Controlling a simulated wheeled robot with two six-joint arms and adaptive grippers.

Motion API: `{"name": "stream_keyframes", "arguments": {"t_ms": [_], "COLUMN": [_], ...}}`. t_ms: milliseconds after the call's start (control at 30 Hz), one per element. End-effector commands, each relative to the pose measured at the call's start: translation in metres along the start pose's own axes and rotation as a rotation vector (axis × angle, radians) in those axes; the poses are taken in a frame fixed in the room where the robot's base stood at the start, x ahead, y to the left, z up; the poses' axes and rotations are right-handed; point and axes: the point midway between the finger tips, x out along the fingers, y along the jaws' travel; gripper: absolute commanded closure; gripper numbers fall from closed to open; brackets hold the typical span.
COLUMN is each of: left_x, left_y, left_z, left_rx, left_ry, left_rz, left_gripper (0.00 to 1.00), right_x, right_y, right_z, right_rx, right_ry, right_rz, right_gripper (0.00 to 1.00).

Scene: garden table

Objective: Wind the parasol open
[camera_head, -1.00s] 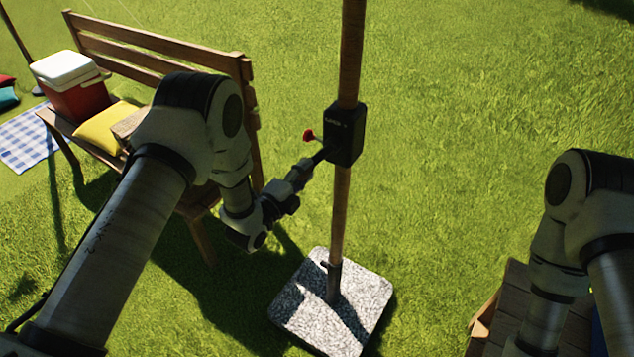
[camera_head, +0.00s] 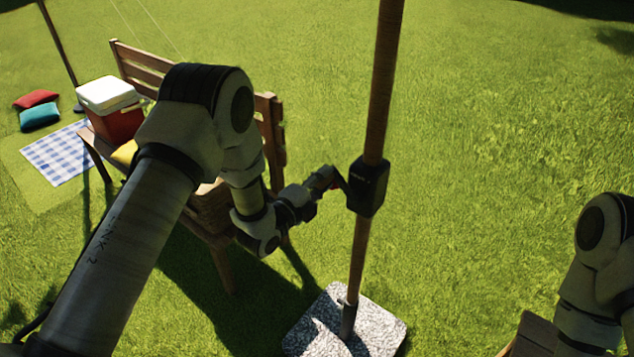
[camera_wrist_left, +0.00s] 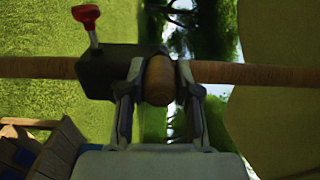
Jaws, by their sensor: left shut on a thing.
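The parasol's wooden pole (camera_head: 381,80) stands upright and carries a black crank housing (camera_head: 367,187). A pale stone base (camera_head: 385,330) holds its foot. My left gripper (camera_head: 328,180) is at the left side of the housing. In the left wrist view, the pole lies sideways, and my left gripper (camera_wrist_left: 160,100) is shut on a rounded wooden crank handle (camera_wrist_left: 160,80). A red-knobbed lever (camera_wrist_left: 88,22) sticks out of the housing there. A plain olive surface (camera_wrist_left: 285,90) at the right may be the canopy. My right gripper is out of view; only its arm shows.
Wooden furniture (camera_head: 535,335) shows under my right arm. Open grass lies behind the pole.

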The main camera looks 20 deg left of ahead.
Motion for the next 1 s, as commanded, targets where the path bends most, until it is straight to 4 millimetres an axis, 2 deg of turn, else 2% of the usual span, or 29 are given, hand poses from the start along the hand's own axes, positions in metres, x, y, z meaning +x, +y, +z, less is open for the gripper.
{"name": "stream_keyframes", "arguments": {"t_ms": [167, 433, 633, 767, 867, 1000], "left_x": [0.001, 0.001, 0.001, 0.001, 0.000, 0.000], "left_y": [-0.021, -0.021, -0.028, -0.025, -0.023, -0.012], "left_z": [-0.021, -0.025, -0.055, -0.077, -0.086, -0.107], "left_rx": [0.002, 0.001, 0.002, 0.003, 0.002, 0.003], "left_ry": [0.003, 0.000, 0.004, 0.006, 0.003, 0.005], "left_rz": [-0.004, -0.005, -0.002, -0.001, -0.001, 0.001], "left_gripper": [1.00, 1.00, 1.00, 1.00, 1.00, 1.00], "right_x": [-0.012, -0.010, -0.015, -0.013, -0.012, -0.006], "right_y": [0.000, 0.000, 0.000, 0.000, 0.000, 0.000], "right_z": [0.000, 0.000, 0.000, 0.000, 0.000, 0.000], "right_rx": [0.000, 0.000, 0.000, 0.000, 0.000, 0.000], "right_ry": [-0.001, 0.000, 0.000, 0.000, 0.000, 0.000], "right_rz": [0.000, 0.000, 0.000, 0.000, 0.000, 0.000], "right_gripper": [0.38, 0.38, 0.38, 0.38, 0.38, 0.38]}}
